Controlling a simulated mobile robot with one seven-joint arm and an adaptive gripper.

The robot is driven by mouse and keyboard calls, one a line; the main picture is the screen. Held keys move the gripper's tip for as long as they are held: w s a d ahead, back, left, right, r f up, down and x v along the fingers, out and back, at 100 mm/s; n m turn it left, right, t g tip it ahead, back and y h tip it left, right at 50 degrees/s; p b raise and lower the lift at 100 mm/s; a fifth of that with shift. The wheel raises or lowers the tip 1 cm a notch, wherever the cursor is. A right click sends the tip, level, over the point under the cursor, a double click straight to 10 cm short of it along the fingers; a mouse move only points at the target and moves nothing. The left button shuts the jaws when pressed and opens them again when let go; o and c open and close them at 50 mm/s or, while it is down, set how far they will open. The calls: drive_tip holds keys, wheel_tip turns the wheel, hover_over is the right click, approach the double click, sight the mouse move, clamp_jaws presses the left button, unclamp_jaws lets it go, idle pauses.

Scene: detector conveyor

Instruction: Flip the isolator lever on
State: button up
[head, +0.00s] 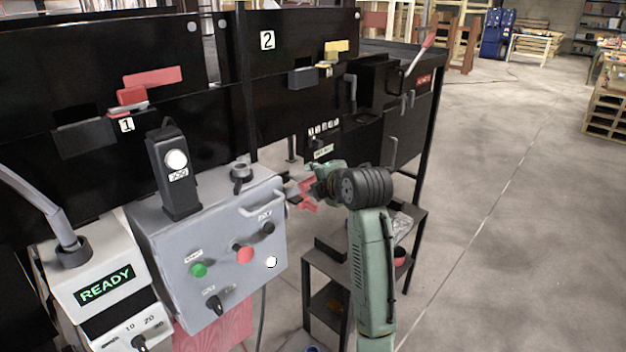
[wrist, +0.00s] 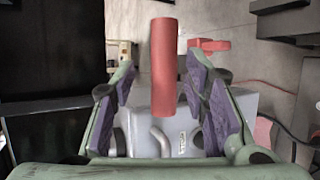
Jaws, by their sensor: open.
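A red cylindrical handle (wrist: 164,65), which looks like the isolator lever's grip, stands in the middle of the wrist view between the two fingers of my gripper (wrist: 162,75). The fingers are open, with visible room on both sides of the handle, so they do not look closed on it. In the head view my gripper (head: 300,194) is just right of the grey control box (head: 215,235), with red parts beside the fingers. The lever's base and pivot are hidden, and I cannot tell its on or off position.
The box carries a metal handle (head: 262,203), a green button (head: 199,270) and a red button (head: 245,254). A READY display unit (head: 105,287) stands left. Another red-handled lever (head: 420,52) rises at the black conveyor's right end. A dark stand (head: 318,268) is below my arm.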

drive_tip(key=v, duration=0.9)
drive_tip(key=shift+s+d, duration=0.15)
drive_tip(key=shift+s, duration=0.1)
